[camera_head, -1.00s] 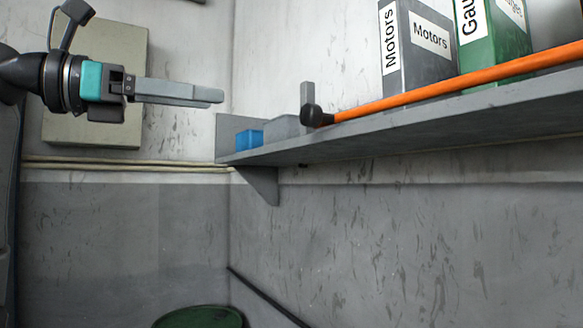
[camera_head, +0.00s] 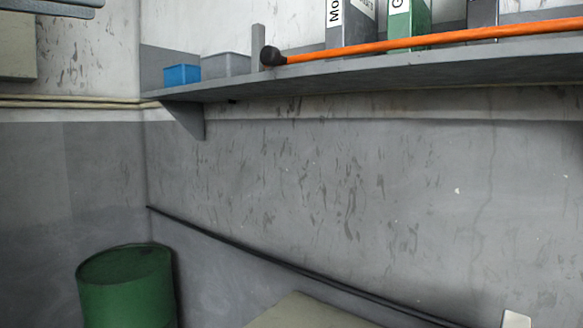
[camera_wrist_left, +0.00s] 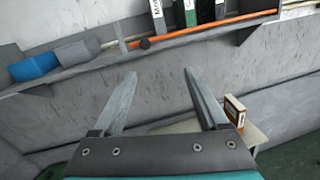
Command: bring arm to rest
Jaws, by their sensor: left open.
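My left gripper (camera_wrist_left: 157,74) is open in the left wrist view, with its two grey fingers apart and nothing between them. In the head view only part of the left gripper's grey fingers (camera_head: 60,8) shows, cut off at the top left corner. The rest of the left arm is out of the head view. My right gripper is in neither view.
A wall shelf (camera_head: 350,75) carries a blue bin (camera_head: 182,75), a grey bin (camera_head: 226,65), binders (camera_head: 409,15) and an orange rod (camera_head: 430,41). A green barrel (camera_head: 125,290) stands below. A small box (camera_wrist_left: 235,109) sits on a pale table (camera_wrist_left: 253,134).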

